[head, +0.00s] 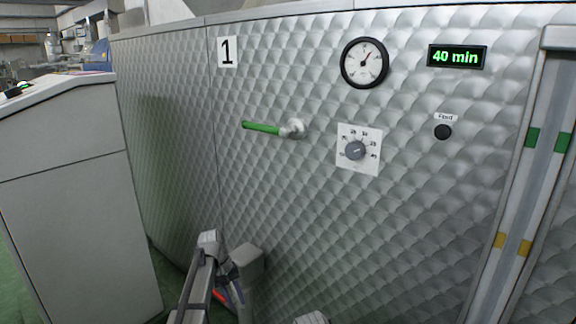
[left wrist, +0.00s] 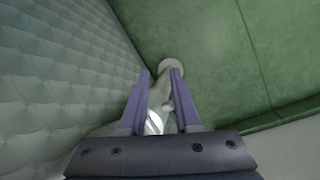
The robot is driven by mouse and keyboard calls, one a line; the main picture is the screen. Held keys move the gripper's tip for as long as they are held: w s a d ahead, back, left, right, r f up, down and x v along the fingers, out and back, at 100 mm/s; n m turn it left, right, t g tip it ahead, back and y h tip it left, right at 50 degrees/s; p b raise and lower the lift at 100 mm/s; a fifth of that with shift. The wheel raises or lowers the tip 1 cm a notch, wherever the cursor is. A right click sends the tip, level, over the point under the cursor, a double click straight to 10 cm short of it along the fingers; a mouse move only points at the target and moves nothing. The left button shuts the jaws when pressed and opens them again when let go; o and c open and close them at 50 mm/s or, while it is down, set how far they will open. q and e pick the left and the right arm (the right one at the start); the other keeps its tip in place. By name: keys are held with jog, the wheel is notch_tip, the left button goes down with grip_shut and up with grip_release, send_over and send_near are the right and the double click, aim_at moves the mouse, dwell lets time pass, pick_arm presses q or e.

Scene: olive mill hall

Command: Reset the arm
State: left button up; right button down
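My left arm (head: 205,275) comes up from the bottom of the head view, low in front of the quilted metal panel. The gripper end is hard to make out there. In the left wrist view my left gripper (left wrist: 161,73) points down toward the green floor, its two purple fingers apart. A pale pipe-like piece with a round end (left wrist: 171,68) shows between and beyond the fingers; I cannot tell whether they touch it. My right gripper is not seen.
The metal panel (head: 290,200) carries a green-handled valve (head: 264,128), a gauge (head: 365,63), a dial (head: 355,150), a black button (head: 443,132) and a "40 min" display (head: 457,56). A grey cabinet (head: 75,210) stands left. Green floor (left wrist: 205,30) lies below.

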pick_arm(q)
jog(key=s+d+r+m+y+p, duration=0.1)
jog(key=s+d+r+m+p, duration=0.2)
jog(key=s, duration=0.7)
jog(key=s+d+r+m+y+p, duration=0.1)
jog(key=s+d+m+y, duration=0.15)
jog(key=s+d, duration=0.45)
jog(key=s+d+r+m+y+p, duration=0.15)
jog(key=s+m, duration=0.25)
jog(key=s, duration=0.8)
notch_tip(320, 180, up, 38)
jog(key=w+h+p, duration=0.1)
jog(key=p, duration=3.6)
jog(key=shift+w+d+t, duration=0.3)
jog(key=shift+n, duration=0.25)
